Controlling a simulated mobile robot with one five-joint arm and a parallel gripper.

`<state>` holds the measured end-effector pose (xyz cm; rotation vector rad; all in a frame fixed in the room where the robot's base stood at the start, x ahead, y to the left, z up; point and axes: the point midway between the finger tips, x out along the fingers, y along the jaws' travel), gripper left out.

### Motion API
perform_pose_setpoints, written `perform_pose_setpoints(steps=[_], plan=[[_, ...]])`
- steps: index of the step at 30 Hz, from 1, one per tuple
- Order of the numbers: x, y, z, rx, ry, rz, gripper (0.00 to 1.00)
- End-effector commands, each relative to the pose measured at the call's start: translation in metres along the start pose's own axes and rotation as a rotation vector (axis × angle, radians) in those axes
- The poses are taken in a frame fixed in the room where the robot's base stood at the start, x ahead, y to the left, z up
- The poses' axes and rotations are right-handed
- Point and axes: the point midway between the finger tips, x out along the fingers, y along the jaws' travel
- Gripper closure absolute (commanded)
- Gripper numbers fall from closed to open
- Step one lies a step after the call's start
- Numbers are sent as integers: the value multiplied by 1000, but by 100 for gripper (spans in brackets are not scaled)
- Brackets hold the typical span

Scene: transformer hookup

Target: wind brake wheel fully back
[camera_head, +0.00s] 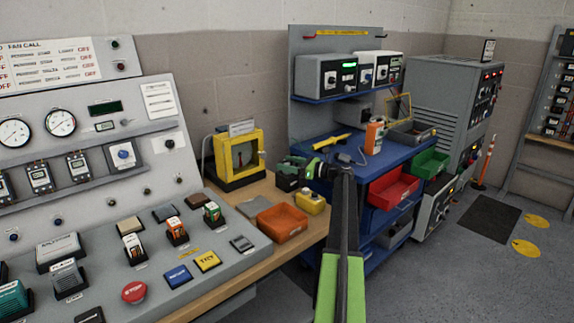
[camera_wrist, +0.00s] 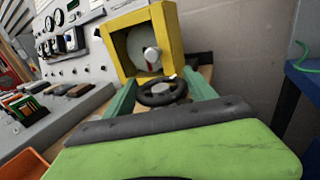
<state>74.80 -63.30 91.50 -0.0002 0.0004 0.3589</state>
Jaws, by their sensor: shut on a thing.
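The brake wheel, a small dark ring with spokes and a grey hub (camera_wrist: 162,91), shows in the wrist view in front of a yellow frame (camera_wrist: 128,52). My gripper (camera_wrist: 161,84) has its two green fingers on either side of the wheel and is shut on it. The near part of the wheel is partly hidden by my dark and green gripper body. In the head view my gripper (camera_head: 300,167) is small beside the yellow frame (camera_head: 222,160), at the bench's far end. The wheel cannot be made out clearly there. Its turned angle cannot be told.
A sloped grey control panel (camera_head: 110,215) fills the left. An orange bin (camera_head: 282,222) and a small yellow box (camera_head: 311,201) sit on the wooden bench near my arm. A blue cart (camera_head: 330,130) with red and green bins stands right. Open floor lies further right.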

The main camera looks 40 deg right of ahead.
Motion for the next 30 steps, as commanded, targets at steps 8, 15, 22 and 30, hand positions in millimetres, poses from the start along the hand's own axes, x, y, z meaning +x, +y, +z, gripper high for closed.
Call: perform_pose_setpoints(steps=[8, 15, 22, 30], plan=[[1, -1, 1, 0, -3, 47, 76], [1, 0, 1, 0, -3, 51, 76], [2, 0, 1, 0, -3, 51, 25], [1, 0, 0, 0, -2, 51, 13]])
